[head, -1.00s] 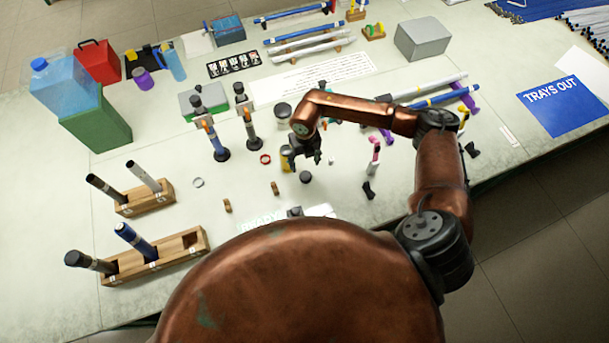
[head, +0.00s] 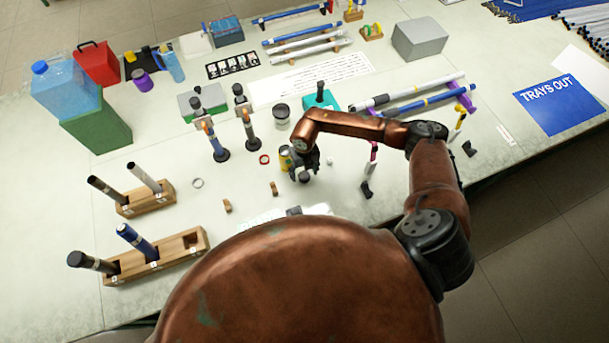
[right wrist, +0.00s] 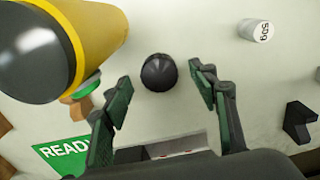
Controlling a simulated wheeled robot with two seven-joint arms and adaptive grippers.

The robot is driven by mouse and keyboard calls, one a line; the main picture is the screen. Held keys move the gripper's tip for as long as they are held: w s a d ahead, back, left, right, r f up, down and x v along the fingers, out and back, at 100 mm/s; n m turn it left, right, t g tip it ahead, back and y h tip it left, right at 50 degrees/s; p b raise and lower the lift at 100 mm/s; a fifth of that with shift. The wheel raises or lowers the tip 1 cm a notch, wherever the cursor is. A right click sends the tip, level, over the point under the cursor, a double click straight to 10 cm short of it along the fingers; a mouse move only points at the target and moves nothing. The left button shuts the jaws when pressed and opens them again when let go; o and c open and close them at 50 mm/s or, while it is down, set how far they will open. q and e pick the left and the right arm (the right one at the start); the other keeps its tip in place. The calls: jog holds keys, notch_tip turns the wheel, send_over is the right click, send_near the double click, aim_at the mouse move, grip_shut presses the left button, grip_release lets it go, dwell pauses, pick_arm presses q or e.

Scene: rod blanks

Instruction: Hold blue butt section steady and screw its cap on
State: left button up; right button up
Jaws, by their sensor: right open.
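The blue butt section (head: 135,240) stands tilted in a wooden block (head: 190,252) at the lower left, beside a dark-topped rod (head: 88,262). No gripper touches it. A round black cap (right wrist: 159,73) lies on the table in the right wrist view; in the head view the cap (head: 304,178) is partly hidden under my right gripper (head: 307,163). In the wrist view that gripper (right wrist: 161,88) is open and empty, its fingertips on either side of the cap with gaps. Whether this cap belongs to the blue section cannot be told. My left gripper is not in view.
A yellow can with a black top (right wrist: 100,40) stands close left of the gripper. A 50g weight (right wrist: 256,30) is at the upper right. Another rod block (head: 146,198) is behind the blue section's block.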

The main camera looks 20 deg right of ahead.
jog(key=shift+f, duration=0.75)
jog(key=shift+c, duration=0.2)
jog(key=c, duration=0.8)
